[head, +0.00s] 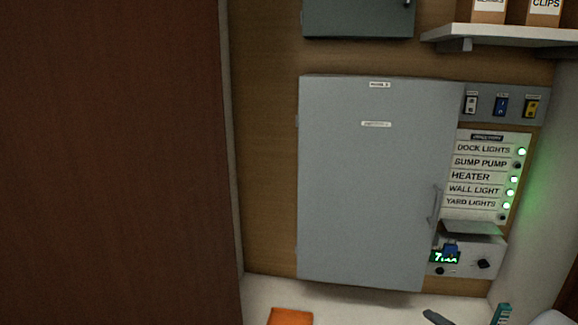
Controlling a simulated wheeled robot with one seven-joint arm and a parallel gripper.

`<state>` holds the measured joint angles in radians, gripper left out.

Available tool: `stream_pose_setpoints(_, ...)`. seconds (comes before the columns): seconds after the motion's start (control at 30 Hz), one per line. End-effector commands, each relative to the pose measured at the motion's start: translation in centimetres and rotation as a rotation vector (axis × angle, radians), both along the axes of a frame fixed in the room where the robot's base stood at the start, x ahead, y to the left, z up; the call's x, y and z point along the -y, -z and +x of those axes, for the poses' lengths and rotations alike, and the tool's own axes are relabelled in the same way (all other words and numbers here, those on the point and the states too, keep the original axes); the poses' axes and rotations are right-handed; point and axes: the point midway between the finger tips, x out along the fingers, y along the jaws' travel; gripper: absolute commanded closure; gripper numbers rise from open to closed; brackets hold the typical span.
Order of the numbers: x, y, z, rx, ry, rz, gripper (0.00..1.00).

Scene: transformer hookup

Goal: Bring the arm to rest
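My gripper and arm do not show in the head view, so their pose and what the gripper holds cannot be seen. A large grey cabinet (370,190) hangs on the wood-panelled wall with its door shut. Its handle (434,205) is on the right side. Right of it, a label panel (480,175) lists dock lights, sump pump, heater, wall light and yard lights. The lamps by dock lights, heater, wall light and yard lights glow green; the sump pump lamp is dark. Below, a small unit (486,262) has a lit green display and a knob.
A dark brown surface (110,160) fills the left side. A shelf (500,34) with boxes is at upper right, above several switches (501,106). An orange item (290,317), a grey item (437,318) and a teal item (501,313) lie along the pale bottom surface (350,305).

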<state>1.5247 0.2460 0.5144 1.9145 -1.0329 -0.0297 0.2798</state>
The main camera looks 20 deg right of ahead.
Motion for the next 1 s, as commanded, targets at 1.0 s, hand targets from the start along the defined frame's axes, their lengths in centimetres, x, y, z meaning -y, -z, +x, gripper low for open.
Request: stream_pose_setpoints(1.0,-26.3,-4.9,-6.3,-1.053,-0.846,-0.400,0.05)
